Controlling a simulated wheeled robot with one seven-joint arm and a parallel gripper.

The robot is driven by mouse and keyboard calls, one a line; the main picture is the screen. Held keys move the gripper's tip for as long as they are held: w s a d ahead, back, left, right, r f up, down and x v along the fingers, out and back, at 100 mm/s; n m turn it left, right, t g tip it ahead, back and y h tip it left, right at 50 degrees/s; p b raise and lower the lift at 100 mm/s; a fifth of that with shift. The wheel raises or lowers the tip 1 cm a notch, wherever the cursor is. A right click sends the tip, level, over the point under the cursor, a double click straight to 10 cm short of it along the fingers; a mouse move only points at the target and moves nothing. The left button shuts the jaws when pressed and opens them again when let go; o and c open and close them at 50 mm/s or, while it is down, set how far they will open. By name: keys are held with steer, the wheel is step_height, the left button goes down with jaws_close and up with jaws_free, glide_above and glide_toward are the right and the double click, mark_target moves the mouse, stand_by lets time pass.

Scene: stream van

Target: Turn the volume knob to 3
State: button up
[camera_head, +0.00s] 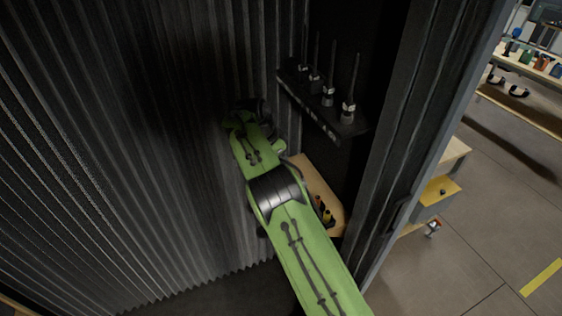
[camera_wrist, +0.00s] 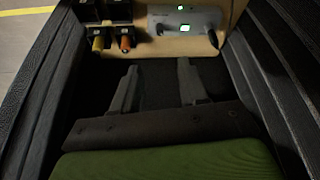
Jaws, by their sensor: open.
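In the wrist view my gripper (camera_wrist: 157,80) is open, its two grey fingers apart with nothing between them. Beyond the fingertips, at the top, is a pale box (camera_wrist: 160,22) with a green light and a small lit green display (camera_wrist: 185,28). A dark shape beside the display, at the box's right, is too unclear to name.
Several handheld radios (camera_head: 348,110) with antennas stand on a black wall shelf (camera_head: 322,122) right of my arm. A wooden ledge (camera_head: 308,172) lies below. Dark holders with yellow (camera_wrist: 98,43) and orange (camera_wrist: 124,43) ends hang left of the box. Ribbed dark curtains or walls (camera_head: 110,160) flank the space.

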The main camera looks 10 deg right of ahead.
steer(key=s+a+f+n+t+h+b, duration=0.1)
steer(key=f+n+h, duration=0.15)
steer(key=n, duration=0.45)
steer(key=s+a+f+n+t+h, duration=0.1)
steer(key=f+n, duration=0.3)
steer(key=n, duration=0.2)
steer(key=s+a+f+n+t+h+b, duration=0.1)
steer(key=s+a+f+n+t, duration=0.15)
steer(key=n, duration=0.45)
steer(key=s+n+t+b, duration=0.2)
steer(key=s+n+t, duration=0.25)
steer(key=n, duration=1.65)
steer(key=shift+y, duration=0.25)
steer(key=x, duration=1)
steer(key=s+d+b+x, duration=0.1)
steer(key=x, duration=0.5)
steer(key=shift+f, duration=0.25)
steer(key=shift+a, duration=0.1)
jaws_close()
